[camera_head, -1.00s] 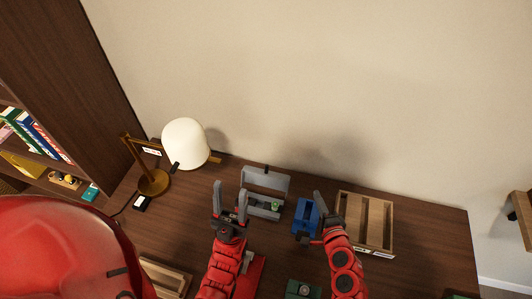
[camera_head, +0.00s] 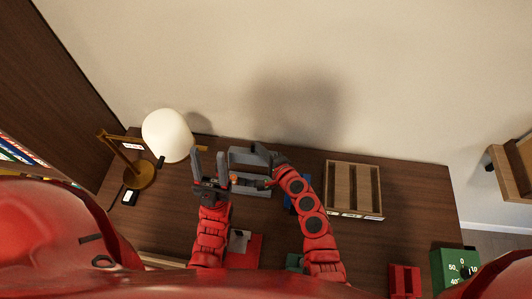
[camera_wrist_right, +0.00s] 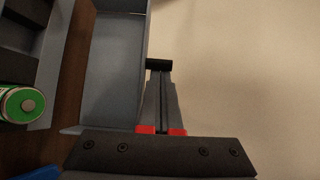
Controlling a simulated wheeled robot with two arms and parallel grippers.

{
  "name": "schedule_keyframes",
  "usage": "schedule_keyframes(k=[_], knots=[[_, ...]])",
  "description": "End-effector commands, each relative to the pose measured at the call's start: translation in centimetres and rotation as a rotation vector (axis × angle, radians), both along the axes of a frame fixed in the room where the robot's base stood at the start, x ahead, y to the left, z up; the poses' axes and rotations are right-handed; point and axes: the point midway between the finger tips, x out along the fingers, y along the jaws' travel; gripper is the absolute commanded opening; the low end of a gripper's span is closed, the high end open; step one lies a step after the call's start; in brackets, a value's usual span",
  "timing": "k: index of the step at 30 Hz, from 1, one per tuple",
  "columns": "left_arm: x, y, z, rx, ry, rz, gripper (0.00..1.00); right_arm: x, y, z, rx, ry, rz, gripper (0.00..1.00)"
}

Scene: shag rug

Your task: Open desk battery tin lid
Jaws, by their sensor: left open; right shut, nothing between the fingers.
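The grey battery tin (camera_head: 262,190) stands on the desk near the wall with its lid (camera_head: 240,158) raised, so the inside is exposed. In the right wrist view the lid (camera_wrist_right: 112,60) is a grey panel left of my fingers, and a green battery (camera_wrist_right: 22,105) lies in the tin's body at far left. My right gripper (camera_head: 256,150) is shut and empty at the lid's right end; its fingers (camera_wrist_right: 159,68) are beside the lid, contact unclear. My left gripper (camera_head: 208,160) is open and empty, left of the tin, fingers pointing toward the wall.
A blue object (camera_head: 289,205) is mostly hidden behind my right arm. A wooden divided tray (camera_head: 344,190) stands to the right, a lamp (camera_head: 166,135) to the left. A red item (camera_head: 243,249), a red block (camera_head: 405,281) and a green dial box (camera_head: 453,263) are nearer me.

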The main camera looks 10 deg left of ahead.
Motion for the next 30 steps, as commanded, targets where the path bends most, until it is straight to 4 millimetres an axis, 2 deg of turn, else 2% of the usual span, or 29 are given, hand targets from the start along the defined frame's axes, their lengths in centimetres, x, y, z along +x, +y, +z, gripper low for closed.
schedule_keyframes(k=[14, 18, 21, 24, 30], knots=[[0.0, 0.0, 0.1, 0.0, 0.0, 0.0, 0.5, 0.5, 0.4, -0.2, 0.0, -0.001, -0.003, 0.0], [0.0, 0.0, 0.1, 0.0, 0.0, 0.0, 0.5, -0.2, 0.3, 0.1, 0.001, 0.001, -0.004, 0.0], [0.0, 0.0, -2.3, 0.0, 0.0, 0.0, 0.5, -1.0, 0.4, -0.6, 0.002, -0.039, -0.003, 0.0], [0.0, 0.0, -3.8, 0.0, 0.0, 0.0, 0.5, -1.4, 0.5, -0.3, 0.004, -0.078, -0.001, 0.0], [0.0, 0.0, -4.7, 0.0, 0.0, 0.0, 0.5, -1.7, 0.3, 0.5, -0.001, -0.122, -0.003, 0.0]])
